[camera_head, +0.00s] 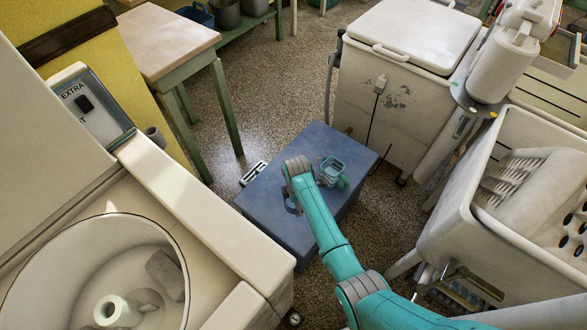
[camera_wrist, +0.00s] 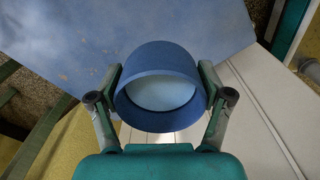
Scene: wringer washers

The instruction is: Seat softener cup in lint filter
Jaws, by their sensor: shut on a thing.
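The softener cup, a blue round cup (camera_wrist: 160,88), is between the two fingers of my gripper (camera_wrist: 160,95) in the wrist view. The fingers press on its left and right sides, and its round opening faces the camera with a pale blue inside. In the head view my gripper (camera_head: 293,203) is low over the blue box top (camera_head: 310,142), mostly hidden by my arm.
An open white washer tub (camera_head: 95,275) stands at the left. A closed white washer (camera_head: 412,40) is behind the box, and a white tub with a wringer (camera_head: 515,190) is at the right. A wooden table (camera_head: 165,40) stands at the back left. Speckled floor (camera_head: 265,85) is clear behind the box.

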